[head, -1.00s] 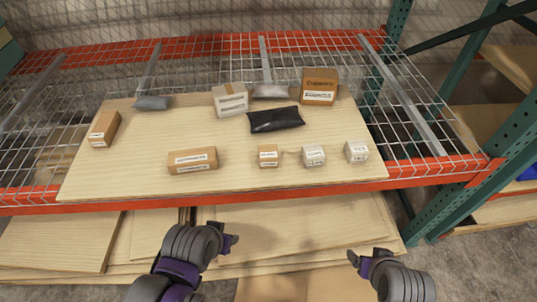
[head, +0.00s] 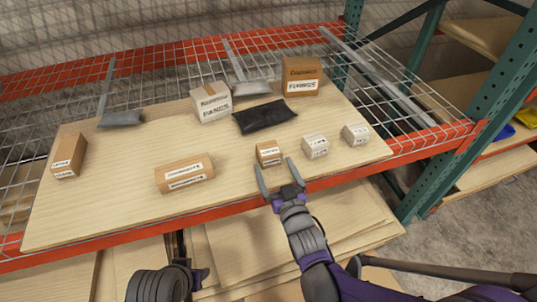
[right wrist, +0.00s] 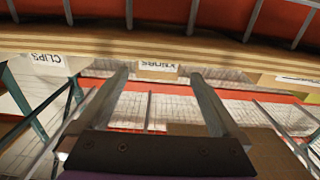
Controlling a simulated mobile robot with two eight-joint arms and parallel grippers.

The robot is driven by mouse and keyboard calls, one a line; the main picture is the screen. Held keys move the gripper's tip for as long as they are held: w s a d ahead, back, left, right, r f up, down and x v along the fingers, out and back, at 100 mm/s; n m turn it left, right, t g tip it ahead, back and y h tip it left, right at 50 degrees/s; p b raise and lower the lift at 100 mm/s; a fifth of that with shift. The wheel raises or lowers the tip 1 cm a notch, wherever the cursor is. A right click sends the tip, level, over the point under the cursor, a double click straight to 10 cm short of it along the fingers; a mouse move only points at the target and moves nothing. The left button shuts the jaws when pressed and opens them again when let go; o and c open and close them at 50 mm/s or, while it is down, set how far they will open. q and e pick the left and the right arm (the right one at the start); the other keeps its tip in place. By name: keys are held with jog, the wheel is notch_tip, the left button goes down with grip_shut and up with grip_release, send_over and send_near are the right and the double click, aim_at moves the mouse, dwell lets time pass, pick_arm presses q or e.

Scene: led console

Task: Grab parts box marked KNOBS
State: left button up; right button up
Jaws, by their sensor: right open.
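A small brown box (head: 269,153) with a white label stands near the front edge of the wooden board. In the right wrist view the label on this box (right wrist: 158,66) is upside down and seems to read KNOBS. My right gripper (head: 276,175) is open and empty just in front of the box, its fingers pointing at it. The box lies between the finger lines in the wrist view, with no contact visible. My left gripper (head: 199,276) is low in front of the shelf; its fingers are too unclear to judge.
A white box (head: 315,146), marked CLIPS in the wrist view, stands close on the right, with another white box (head: 356,134) beyond. A long brown box (head: 185,173) lies to the left. A black pouch (head: 265,116) lies behind. An orange beam (head: 225,211) runs along the shelf front.

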aim_at(268, 148)
jog(key=shift+x, duration=0.8)
jog(key=shift+w+a+r, duration=0.1)
jog(key=shift+w+r, duration=0.15)
jog(key=shift+w, duration=0.25)
jog(key=x, duration=0.4)
jog(key=shift+w+r+p, duration=0.1)
jog(key=shift+r+p, duration=0.2)
jog(key=c, duration=1.4)
